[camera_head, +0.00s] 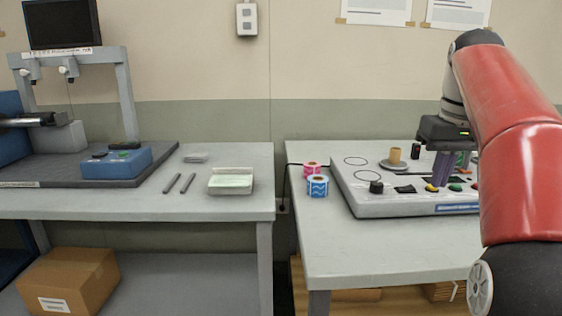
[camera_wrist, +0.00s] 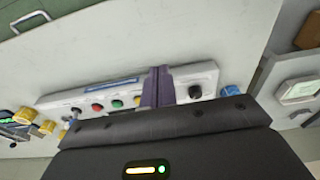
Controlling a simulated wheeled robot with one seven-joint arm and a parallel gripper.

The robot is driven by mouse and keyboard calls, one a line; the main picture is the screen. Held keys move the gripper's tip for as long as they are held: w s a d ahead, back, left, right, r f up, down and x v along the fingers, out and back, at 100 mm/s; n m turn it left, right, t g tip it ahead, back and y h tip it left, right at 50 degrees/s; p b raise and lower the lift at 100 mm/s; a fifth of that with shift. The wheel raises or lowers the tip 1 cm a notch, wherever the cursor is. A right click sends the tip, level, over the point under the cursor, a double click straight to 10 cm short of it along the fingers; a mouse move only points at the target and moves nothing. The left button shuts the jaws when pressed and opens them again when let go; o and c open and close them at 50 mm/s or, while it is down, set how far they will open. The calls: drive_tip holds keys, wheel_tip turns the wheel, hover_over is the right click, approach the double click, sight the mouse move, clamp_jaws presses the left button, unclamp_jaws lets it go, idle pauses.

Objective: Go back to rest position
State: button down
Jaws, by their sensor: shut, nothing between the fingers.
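My gripper (camera_head: 437,185) is at the right in the head view, pointing down over the front part of the grey rewinder panel (camera_head: 370,208). Its purple fingers are together with nothing between them. In the wrist view the shut fingers (camera_wrist: 157,75) stand in front of the panel's edge, between a green button (camera_wrist: 117,104) and a black knob (camera_wrist: 195,91). I cannot tell whether the fingertips touch the panel. My red arm covers the panel's right part in the head view.
A pink roll (camera_head: 312,170) and a blue roll (camera_head: 317,186) stand left of the panel. A cardboard core (camera_head: 395,155) stands on the panel's round spindle plate. The left table (camera_head: 230,206) holds a blue control box (camera_head: 115,163), two grey rods and a tray (camera_head: 230,181). A gap separates the tables.

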drive_tip(key=s+a+f+t, duration=0.2)
drive_tip(key=s+a+f, duration=0.5)
drive_tip(key=s+f, duration=0.3)
drive_tip(key=s+a+f+t, duration=0.1)
drive_tip(key=s+a+f, duration=0.5)
drive_tip(key=s+f, duration=0.4)
wheel_tip(320, 180, down, 3)
drive_tip(key=shift+s+a+r+t, duration=0.1)
drive_tip(key=shift+s+a+t, duration=0.15)
drive_tip(key=shift+a+t, duration=0.15)
